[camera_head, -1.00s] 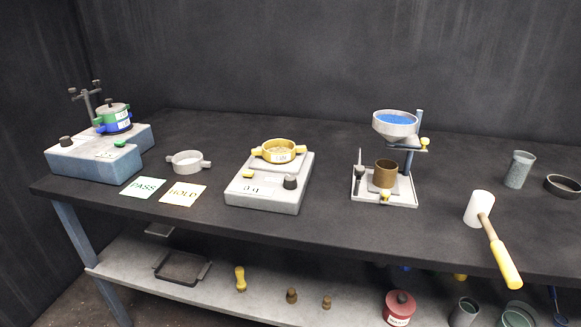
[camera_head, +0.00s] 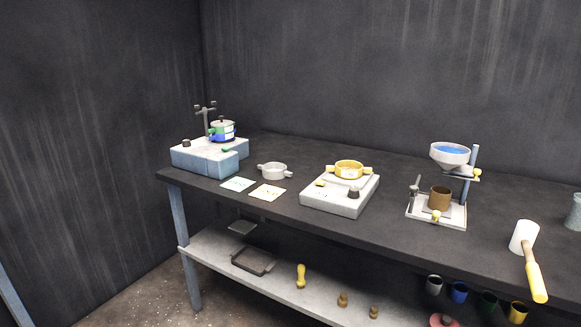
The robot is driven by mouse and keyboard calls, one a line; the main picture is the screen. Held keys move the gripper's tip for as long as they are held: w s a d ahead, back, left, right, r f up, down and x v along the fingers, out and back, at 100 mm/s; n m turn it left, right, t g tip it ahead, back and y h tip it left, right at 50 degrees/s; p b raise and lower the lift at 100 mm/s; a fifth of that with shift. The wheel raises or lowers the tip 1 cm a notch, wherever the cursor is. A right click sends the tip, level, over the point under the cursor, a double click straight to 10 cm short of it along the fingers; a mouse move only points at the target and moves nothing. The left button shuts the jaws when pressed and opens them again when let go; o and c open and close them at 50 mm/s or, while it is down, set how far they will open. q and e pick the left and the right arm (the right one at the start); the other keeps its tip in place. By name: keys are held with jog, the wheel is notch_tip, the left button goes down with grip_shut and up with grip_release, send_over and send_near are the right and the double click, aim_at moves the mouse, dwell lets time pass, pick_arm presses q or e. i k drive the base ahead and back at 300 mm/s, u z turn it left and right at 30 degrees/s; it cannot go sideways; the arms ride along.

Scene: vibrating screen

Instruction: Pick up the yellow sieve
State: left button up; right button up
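The yellow sieve (camera_head: 349,170) is a round ring with two side handles. It sits on top of the white scale-like device (camera_head: 338,196) near the middle of the black table. In this view its inside is only partly visible. Neither of my grippers shows in the head view, and nothing touches the sieve except the device under it.
On the black table (camera_head: 300,215) stand a blue-grey shaker (camera_head: 205,158) with stacked sieves, a grey ring (camera_head: 274,171), two cards (camera_head: 267,192), a funnel stand (camera_head: 450,155) and a mallet (camera_head: 530,255). A lower shelf (camera_head: 275,283) holds small items. Walls stand behind and left.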

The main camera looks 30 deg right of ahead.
aim_at(347, 169)
jog(key=u, duration=0.35)
jog(key=i, duration=0.9)
jog(key=z, duration=0.2)
